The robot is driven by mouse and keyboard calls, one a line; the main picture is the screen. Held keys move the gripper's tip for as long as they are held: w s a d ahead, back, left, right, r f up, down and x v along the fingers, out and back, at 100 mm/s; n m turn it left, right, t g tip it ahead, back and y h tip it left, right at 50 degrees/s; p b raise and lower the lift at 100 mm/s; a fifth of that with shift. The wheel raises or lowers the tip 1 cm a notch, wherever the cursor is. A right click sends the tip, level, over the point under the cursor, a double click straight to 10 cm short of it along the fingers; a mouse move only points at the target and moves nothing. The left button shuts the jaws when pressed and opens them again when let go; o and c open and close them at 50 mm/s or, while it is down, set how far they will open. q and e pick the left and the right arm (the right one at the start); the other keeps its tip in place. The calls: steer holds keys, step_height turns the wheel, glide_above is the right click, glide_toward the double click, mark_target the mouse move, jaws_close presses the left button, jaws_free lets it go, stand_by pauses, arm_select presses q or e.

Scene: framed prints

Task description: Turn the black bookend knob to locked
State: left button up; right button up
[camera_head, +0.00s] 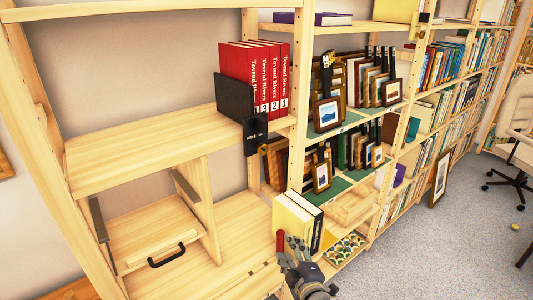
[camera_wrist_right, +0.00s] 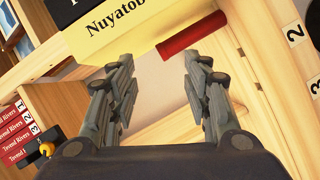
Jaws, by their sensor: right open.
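The black bookend (camera_head: 235,97) stands upright on the shelf against the left end of several red books (camera_head: 262,70). Its front plate hangs over the shelf edge with small pale lettering that seems to read FREE, and an orange knob (camera_head: 264,149) sits by its lower end. In the right wrist view the knob (camera_wrist_right: 46,150) shows at lower left, outside the fingers. My right gripper (camera_head: 292,245) is open and empty, low in front of the shelves, well below the knob. Its spread fingers (camera_wrist_right: 160,80) have nothing between them. My left gripper is not in view.
A yellow book (camera_head: 293,224) stands beside the right gripper, with a red cylinder (camera_head: 281,241) close to the fingers. Framed prints (camera_head: 327,114) stand on shelves to the right. A drawer with a black handle (camera_head: 166,255) is at lower left. The shelf left of the bookend is bare.

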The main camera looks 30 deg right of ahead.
step_height(320, 180, up, 14)
steer(key=w+r+n+t+y, duration=0.1)
steer(key=w+n+t+y, duration=0.1)
steer(key=n+t, duration=0.4)
steer(key=n+g+y, duration=0.3)
steer(key=n+y, duration=0.1)
steer(key=n, duration=1.8)
glide_toward(264, 151)
steer(key=shift+m, duration=0.3)
steer(key=w+p, duration=0.2)
steer(key=w, duration=0.5)
steer(key=shift+w+r+p, duration=0.15)
steer(key=shift+w+p, duration=0.25)
steer(key=shift+w+a, duration=0.1)
steer(key=shift+w, duration=0.65)
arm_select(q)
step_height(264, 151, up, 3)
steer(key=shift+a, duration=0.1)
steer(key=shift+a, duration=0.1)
arm_select(e)
steer(key=c, duration=1.1)
